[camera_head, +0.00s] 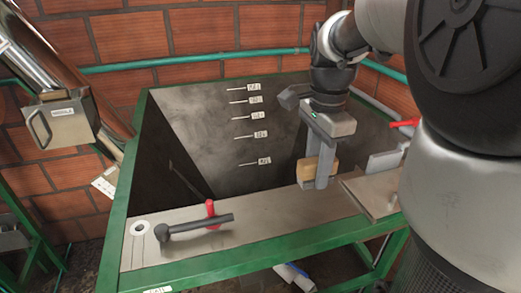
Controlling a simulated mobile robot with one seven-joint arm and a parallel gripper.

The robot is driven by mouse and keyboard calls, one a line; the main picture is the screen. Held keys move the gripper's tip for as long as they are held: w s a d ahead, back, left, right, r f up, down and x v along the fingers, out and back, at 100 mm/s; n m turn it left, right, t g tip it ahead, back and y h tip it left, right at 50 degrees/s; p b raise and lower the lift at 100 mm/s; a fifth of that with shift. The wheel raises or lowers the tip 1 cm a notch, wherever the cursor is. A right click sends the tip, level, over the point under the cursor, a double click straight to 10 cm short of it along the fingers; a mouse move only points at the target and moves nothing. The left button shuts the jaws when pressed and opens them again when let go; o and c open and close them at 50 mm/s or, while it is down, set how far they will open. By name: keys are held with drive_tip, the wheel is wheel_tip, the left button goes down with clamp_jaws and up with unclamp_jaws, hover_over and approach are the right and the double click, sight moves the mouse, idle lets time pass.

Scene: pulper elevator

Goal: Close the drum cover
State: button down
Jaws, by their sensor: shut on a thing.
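My gripper (319,174) is over the right part of the green-framed hopper's front ledge. It points down and is shut on a small tan block (329,169), which looks like wood. A finger hides part of the block, and I cannot tell what it is joined to. Just right of it, a flat grey-brown plate (374,196) lies at the ledge, with a paler upright piece (386,162) behind it. My arm hides their right side. I cannot tell for certain which part is the drum cover.
The open hopper (225,115) has level marks on its back wall. A dark lever (195,226) and a red handle (210,211) are on the front ledge (275,215). A labelled metal box with a handle (62,122) sits at left beside a sloping pipe. Brick walls stand behind.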

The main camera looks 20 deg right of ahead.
sight(310, 207)
wheel_tip(310, 207, down, 8)
drive_tip(key=shift+r+b, duration=0.2)
drive_tip(key=shift+b, duration=0.1)
drive_tip(key=shift+f, duration=0.15)
drive_tip(key=c, duration=1.4)
unclamp_jaws()
